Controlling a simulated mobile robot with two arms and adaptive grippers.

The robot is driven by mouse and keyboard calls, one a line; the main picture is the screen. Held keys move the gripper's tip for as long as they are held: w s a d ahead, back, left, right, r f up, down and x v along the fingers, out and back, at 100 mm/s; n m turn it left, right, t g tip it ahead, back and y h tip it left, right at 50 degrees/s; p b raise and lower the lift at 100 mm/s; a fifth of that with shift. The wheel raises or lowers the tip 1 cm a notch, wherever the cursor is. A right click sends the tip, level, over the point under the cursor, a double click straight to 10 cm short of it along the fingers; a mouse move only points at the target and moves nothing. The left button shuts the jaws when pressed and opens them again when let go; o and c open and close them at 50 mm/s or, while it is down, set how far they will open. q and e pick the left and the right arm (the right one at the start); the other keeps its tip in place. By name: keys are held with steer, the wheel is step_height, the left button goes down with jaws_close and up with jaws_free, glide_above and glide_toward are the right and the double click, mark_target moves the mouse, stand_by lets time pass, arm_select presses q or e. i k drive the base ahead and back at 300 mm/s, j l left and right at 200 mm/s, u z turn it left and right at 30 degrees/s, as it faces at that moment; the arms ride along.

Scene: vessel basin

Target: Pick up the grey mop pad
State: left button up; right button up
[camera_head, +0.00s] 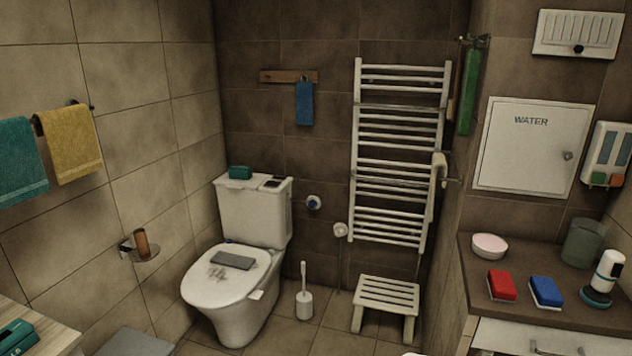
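A flat, dark grey rectangular pad (232,260), which looks like the grey mop pad, lies on the closed white toilet lid (205,290). Dark smudges mark the lid just in front of it. Neither of my grippers is in view.
A teal box (240,172) and a dark flat item (272,183) sit on the toilet tank. A toilet brush (304,303) and a white stool (386,297) stand to the right. A brown counter (530,318) holds red (502,284) and blue (546,291) sponges. A paper-roll holder (140,248) juts from the left wall.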

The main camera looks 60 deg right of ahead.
mark_target(227, 259)
steer(key=z, duration=1.6)
